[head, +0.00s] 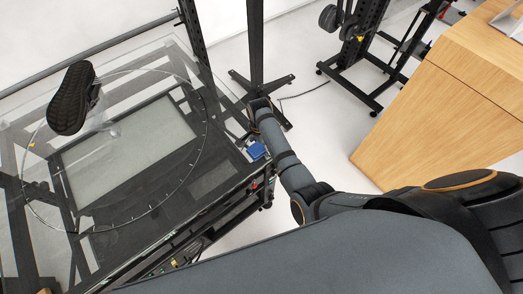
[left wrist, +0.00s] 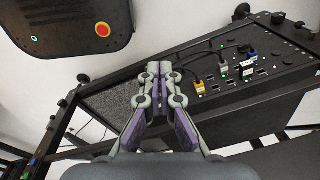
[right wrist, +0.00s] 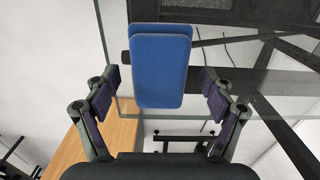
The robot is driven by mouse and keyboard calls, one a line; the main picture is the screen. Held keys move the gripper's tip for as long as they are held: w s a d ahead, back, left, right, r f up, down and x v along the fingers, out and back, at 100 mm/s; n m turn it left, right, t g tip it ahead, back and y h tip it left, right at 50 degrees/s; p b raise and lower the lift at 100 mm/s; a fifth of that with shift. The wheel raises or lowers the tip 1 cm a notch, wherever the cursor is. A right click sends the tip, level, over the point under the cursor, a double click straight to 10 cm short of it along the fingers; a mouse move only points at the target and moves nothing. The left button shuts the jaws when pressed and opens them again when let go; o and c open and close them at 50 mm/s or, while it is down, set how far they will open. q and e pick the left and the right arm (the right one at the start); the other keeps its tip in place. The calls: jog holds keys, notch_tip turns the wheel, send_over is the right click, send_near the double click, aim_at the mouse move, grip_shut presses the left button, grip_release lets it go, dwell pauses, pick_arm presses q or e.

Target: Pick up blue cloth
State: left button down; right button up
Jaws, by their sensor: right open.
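The blue cloth (head: 256,151) is a small folded rectangle at the right edge of the glass table top. In the right wrist view the cloth (right wrist: 160,65) fills the upper middle and looks layered. My right gripper (right wrist: 160,82) is open, with one finger on each side of the cloth and a gap on both sides. In the head view my right arm reaches to the cloth, and its fingers are mostly hidden. My left gripper (left wrist: 158,72) has its fingertips together with nothing seen between them. It is outside the head view.
The left wrist view shows a panel with cables (left wrist: 240,75) and a red button (left wrist: 103,30).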

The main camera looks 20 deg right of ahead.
jog(key=shift+a+r, duration=0.15)
jog(key=shift+r, duration=0.05)
jog(key=shift+s+a+r, duration=0.1)
jog(key=shift+s+a, duration=0.05)
jog(key=shift+a, duration=0.05)
jog(key=shift+c, duration=0.8)
jog(key=shift+s+a, duration=0.1)
jog(key=shift+c, duration=3.7)
jog(key=shift+d, duration=0.2)
jog(key=shift+c, duration=1.2)
pick_arm(q)
jog(key=shift+w+a+r, duration=0.1)
jog(key=shift+w+a, duration=0.05)
jog(key=shift+a, duration=0.4)
pick_arm(e)
jog(key=shift+c, duration=0.5)
pick_arm(q)
jog(key=shift+d, duration=0.1)
